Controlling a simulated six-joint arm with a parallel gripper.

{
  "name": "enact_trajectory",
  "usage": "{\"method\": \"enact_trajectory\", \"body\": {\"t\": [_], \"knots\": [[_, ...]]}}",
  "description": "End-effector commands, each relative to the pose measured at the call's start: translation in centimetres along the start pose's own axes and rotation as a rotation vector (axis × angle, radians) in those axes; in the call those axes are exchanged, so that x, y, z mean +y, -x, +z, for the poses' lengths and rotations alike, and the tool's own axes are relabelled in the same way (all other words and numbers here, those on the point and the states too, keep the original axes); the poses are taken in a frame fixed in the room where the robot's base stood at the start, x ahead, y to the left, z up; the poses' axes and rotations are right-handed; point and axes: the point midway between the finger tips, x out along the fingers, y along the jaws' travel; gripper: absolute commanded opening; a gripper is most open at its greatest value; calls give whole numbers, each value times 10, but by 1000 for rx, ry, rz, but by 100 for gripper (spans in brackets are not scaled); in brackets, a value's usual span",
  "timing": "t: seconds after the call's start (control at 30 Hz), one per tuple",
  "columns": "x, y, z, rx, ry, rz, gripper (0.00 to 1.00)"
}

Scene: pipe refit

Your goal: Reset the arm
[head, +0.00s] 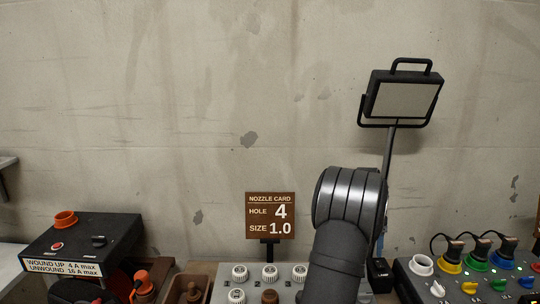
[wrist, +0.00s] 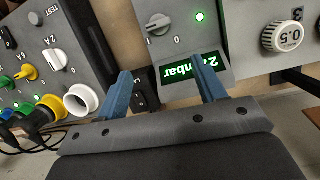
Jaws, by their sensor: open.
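My gripper (wrist: 161,66) shows in the wrist view with its two blue fingers apart and nothing between them. Past the fingers is a grey panel with a lit green display (wrist: 188,70), partly covered by the right finger and ending in "mbar". Above the display are a grey knob (wrist: 158,24) and a small green light (wrist: 199,17).
A brown nozzle card (head: 270,216) reads hole 4, size 1.0. Below it is a grey box with several white knobs (head: 240,272). A black cable reel (head: 85,240) stands left, a work lamp (head: 402,97) behind my arm, and a socket panel (head: 452,284) right.

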Motion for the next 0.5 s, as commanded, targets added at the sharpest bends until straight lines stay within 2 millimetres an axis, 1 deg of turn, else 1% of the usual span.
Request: {"method": "enact_trajectory", "body": {"t": [0.1, 0.5], "knots": [[2, -19, 2, 35, -75, -13, 64], [2, -78, 12, 159, -350, -70, 64]]}}
